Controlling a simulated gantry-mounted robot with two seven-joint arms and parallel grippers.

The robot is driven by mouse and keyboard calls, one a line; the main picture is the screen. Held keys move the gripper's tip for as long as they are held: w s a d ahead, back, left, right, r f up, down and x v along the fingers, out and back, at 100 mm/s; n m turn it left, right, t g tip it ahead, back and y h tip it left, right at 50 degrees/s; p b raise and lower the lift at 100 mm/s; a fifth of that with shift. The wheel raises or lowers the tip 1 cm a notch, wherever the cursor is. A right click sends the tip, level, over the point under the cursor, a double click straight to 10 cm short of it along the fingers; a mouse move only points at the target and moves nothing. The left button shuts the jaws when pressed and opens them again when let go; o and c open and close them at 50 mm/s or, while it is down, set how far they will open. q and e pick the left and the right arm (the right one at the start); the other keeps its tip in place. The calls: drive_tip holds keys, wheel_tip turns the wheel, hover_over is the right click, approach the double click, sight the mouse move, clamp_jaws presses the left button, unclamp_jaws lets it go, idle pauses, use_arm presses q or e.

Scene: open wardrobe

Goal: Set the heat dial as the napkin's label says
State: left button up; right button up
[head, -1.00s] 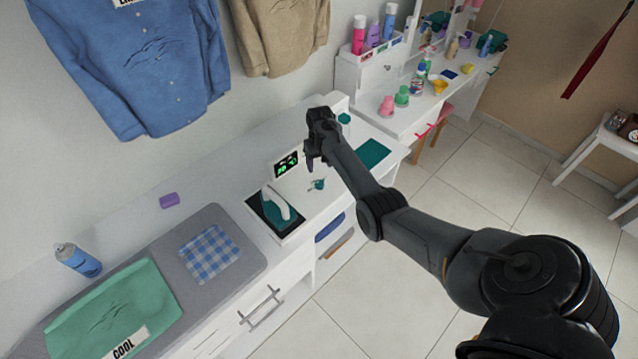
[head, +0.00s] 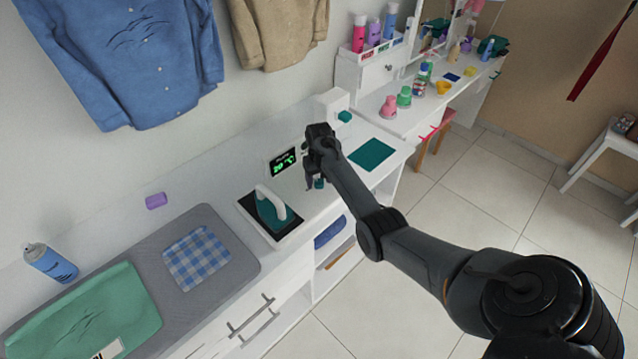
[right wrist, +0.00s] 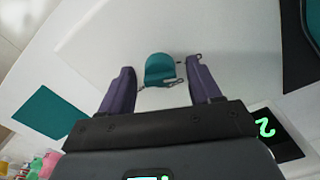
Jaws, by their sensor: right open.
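The napkin with the label COOL seen earlier is the green cloth (head: 95,312) at the lower left of the head view; its label (head: 108,350) is now cut off by the frame edge. A blue checked cloth (head: 197,258) lies on the grey mat. The teal heat dial (right wrist: 160,69) shows in the right wrist view, between and just beyond the open fingers of my right gripper (right wrist: 160,88). The dial (head: 319,183) is partly behind that gripper in the head view. The display (head: 284,163) shows green characters, apparently 20 °C. My left gripper is out of view.
A teal iron with a white handle (head: 270,208) stands on its dark plate left of the dial. A white block with a teal button (head: 344,116) and a teal pad (head: 372,154) are behind and right. A spray can (head: 50,263) stands far left.

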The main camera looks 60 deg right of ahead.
drive_tip(key=c, duration=1)
drive_tip(key=shift+c, duration=0.2)
